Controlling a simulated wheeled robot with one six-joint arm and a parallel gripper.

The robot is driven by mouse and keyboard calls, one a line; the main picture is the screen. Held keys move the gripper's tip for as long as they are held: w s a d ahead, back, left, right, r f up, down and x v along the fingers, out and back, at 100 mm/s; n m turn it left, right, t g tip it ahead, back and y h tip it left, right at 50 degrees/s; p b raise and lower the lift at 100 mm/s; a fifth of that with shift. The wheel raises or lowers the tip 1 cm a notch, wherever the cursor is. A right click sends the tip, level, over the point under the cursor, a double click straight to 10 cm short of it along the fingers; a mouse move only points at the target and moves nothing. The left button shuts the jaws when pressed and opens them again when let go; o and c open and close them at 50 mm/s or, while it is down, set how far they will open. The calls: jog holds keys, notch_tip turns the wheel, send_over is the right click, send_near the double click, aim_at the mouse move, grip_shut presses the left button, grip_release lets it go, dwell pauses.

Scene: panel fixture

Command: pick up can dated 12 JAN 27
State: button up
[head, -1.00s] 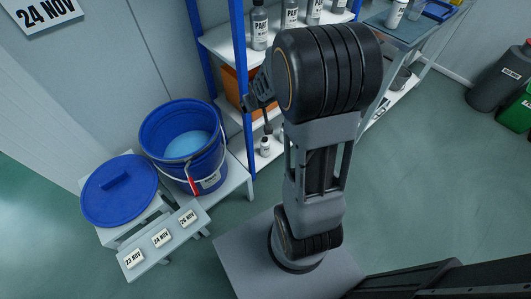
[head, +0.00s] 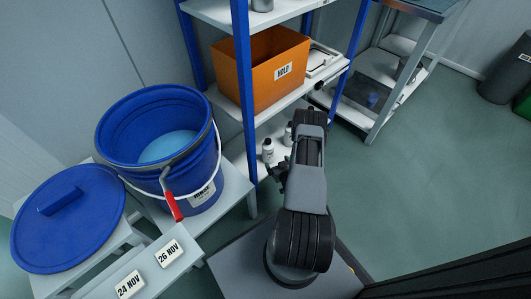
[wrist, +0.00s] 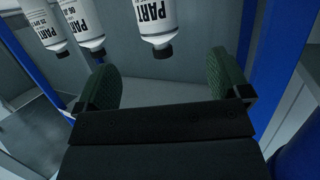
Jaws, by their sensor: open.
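My gripper (wrist: 165,84) shows in the wrist view as two green finger pads held wide apart, with nothing between them. Beyond it are a right white container (wrist: 158,22), a middle one (wrist: 84,22) and a left one (wrist: 43,24). They are labelled PART and have dark caps that point down in the picture. The right one is beyond the gap between the fingers, apart from them. Small date print shows under PART on their labels, but I cannot read 12 JAN 27 on any of them. My fingers cannot be made out in the head view.
Blue-posted shelving (head: 243,90) holds an orange HOLD bin (head: 262,72), with a small white bottle (head: 267,150) lower down. A blue bucket (head: 150,125) and its lid (head: 65,215) stand left. Floor at the right (head: 430,190) is clear.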

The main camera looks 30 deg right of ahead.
aim_at(270, 152)
jog(key=b+x, duration=0.1)
jog(key=x, duration=0.2)
jog(key=b+x, duration=0.1)
jog(key=x, duration=0.2)
jog(key=shift+w+d+f+b, duration=0.25)
jog(key=shift+f+b, duration=0.1)
jog(key=shift+w+d+f, duration=0.1)
jog(key=shift+w+d, duration=0.05)
jog(key=shift+w, duration=0.4)
jog(key=b+x, duration=0.3)
jog(key=x, duration=0.1)
jog(key=shift+w, duration=0.25)
jog(key=shift+w+d, duration=0.1)
jog(key=shift+w, duration=0.35)
jog(key=shift+c, duration=0.2)
jog(key=c, duration=1.3)
